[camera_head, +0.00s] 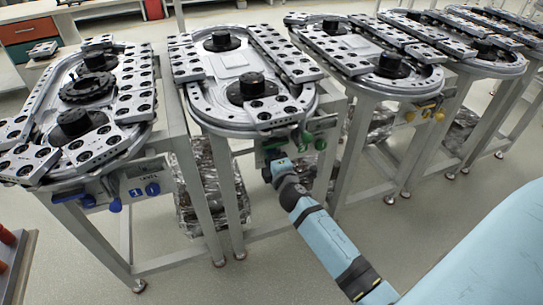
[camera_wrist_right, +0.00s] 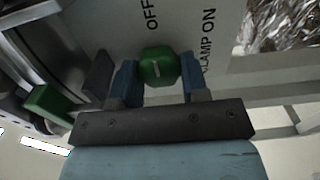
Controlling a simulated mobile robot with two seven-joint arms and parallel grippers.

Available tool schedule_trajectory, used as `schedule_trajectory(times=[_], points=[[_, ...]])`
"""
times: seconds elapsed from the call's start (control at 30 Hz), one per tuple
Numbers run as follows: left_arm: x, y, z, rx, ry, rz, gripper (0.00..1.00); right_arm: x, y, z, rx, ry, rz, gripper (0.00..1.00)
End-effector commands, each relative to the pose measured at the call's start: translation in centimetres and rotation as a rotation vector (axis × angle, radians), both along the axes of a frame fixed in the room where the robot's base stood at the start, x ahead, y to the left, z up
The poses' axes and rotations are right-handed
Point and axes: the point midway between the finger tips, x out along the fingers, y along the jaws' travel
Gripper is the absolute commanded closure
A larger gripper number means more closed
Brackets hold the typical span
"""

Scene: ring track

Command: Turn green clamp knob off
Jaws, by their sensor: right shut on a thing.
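The green clamp knob (camera_wrist_right: 158,66) is in the middle of the right wrist view, on a pale panel lettered "OFF" and "CLAMP ON". A short light mark shows on its face. My right gripper (camera_wrist_right: 158,80) is shut on it, with one blue-padded finger at each side. The gripped knob is hard to make out there; other green knobs (camera_head: 305,138) show just above and to the right. My left gripper is not in view.
A green part (camera_wrist_right: 48,103) is left of the gripper in the wrist view. A track with blue knobs (camera_head: 152,189) stands at left, and one with yellow knobs (camera_head: 438,114) at right. Metal table legs stand close to my arm. The floor in front is open.

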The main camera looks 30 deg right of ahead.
Motion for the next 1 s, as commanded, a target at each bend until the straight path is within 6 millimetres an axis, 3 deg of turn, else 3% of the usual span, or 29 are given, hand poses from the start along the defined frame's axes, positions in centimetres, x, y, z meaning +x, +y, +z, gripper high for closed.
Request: schedule_trajectory(times=[0.43,0.47,0.53,1.0], points=[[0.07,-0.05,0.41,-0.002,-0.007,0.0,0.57,0.12,-0.09,0.3,-0.011,-0.003,-0.001,0.82],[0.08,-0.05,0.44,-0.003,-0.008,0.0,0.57,0.12,-0.08,0.3,-0.011,-0.003,-0.001,0.52],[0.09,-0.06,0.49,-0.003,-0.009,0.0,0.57,0.12,-0.08,0.28,-0.01,-0.003,-0.001,0.36],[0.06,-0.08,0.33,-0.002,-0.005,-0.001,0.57,0.06,-0.13,0.07,-0.008,0.001,0.0,0.33]])
